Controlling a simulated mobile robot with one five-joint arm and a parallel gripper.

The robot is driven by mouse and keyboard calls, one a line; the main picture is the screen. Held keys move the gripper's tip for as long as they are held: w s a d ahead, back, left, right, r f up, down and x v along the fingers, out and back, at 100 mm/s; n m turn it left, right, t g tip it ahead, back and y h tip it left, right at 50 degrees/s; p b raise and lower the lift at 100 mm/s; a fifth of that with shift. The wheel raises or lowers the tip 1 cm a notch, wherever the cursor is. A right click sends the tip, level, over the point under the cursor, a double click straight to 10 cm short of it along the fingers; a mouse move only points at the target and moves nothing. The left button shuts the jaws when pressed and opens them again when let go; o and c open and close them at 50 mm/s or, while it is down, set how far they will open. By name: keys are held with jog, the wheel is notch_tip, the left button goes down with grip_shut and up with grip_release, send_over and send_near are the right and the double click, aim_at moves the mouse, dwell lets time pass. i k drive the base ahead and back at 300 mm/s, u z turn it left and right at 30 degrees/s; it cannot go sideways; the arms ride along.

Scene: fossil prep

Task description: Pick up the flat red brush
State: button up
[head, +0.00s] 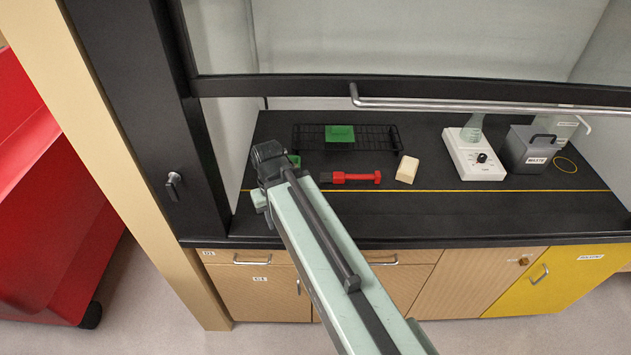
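The flat red brush (356,178) lies on the black worktop inside the hood, in front of the black wire rack. Its red handle points right and its dark end points left. My arm reaches in from the bottom of the view, and its end, my gripper (266,180), is to the left of the brush and apart from it in the picture. The arm's dark wrist part hides the fingers, so I cannot see whether they are open or what is between them.
A black wire rack (376,139) stands behind the brush, with a green piece (340,133) at it. A cream block (407,169) lies right of the brush. Farther right are a white stirrer (472,160) with a flask and a grey waste box (526,150). The raised sash (430,92) spans above.

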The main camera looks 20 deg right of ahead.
aim_at(335, 176)
jog(key=u, duration=2.1)
jog(key=k, duration=1.5)
jog(key=z, duration=0.7)
jog(key=i, duration=1.5)
jog(key=u, duration=0.05)
